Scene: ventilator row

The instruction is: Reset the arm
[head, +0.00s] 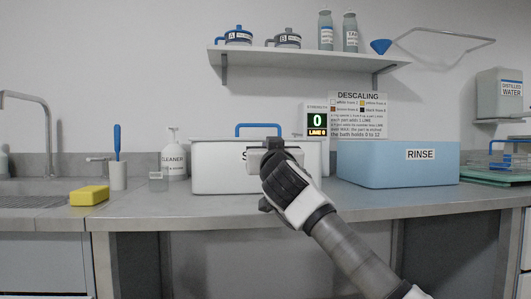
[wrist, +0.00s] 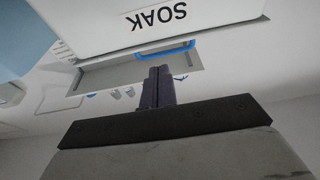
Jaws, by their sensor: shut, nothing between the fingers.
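My gripper (head: 272,145) is raised in front of the white SOAK box (head: 218,165) in the head view, and the wrist hides part of the box's label. In the wrist view my gripper (wrist: 158,72) has its two dark fingers together, with nothing between them. The SOAK box (wrist: 105,22) appears upside down there, with its blue handle (wrist: 165,52) close to the fingertips in the picture. I cannot tell whether the fingers touch anything. My arm reaches in from the lower right of the head view.
The blue RINSE box (head: 385,170) stands to the right on the grey counter (head: 130,216). A display reading 0 (head: 317,119) stands behind. A yellow sponge (head: 89,195), a brush holder (head: 117,176) and a CLEANER bottle (head: 173,155) are left. A shelf (head: 300,59) hangs above.

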